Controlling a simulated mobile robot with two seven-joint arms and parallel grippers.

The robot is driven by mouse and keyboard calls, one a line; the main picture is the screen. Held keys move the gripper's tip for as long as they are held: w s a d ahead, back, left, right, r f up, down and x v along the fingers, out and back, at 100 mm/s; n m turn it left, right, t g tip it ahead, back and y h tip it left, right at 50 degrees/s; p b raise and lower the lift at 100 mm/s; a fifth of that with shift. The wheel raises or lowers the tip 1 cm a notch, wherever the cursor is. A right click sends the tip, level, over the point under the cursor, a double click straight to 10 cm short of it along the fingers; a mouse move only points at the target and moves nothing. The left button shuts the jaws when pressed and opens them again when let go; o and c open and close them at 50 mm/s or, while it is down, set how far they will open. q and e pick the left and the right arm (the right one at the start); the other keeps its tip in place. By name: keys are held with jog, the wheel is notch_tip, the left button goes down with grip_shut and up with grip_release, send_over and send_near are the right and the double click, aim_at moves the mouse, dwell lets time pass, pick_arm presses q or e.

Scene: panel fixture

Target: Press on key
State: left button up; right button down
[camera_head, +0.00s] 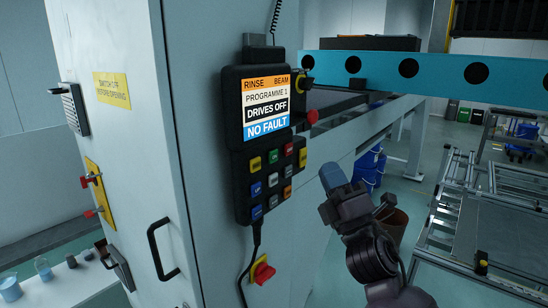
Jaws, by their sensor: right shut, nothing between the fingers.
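A black control pendant (240,120) hangs on the side of the pale cabinet. Its lit screen (266,107) reads "RINSE BEAM", "PROGRAMME 1", "DRIVES OFF" and "NO FAULT". My left gripper is not in view.
A red button (312,117) and a yellow knob (307,82) stick out from the pendant's right side. A red-and-yellow switch (262,270) sits below on the cabinet. A blue beam (380,70) crosses behind; a metal frame table (490,220) stands at right.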

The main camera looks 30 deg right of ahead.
aim_at(274, 157)
jog(key=shift+a, duration=0.1)
jog(key=shift+w, duration=0.15)
jog(key=w+a+b, duration=0.1)
jog(key=w+a, duration=0.2)
jog(key=w, duration=0.5)
jog(key=shift+a, duration=0.2)
dwell(0.9)
dwell(0.9)
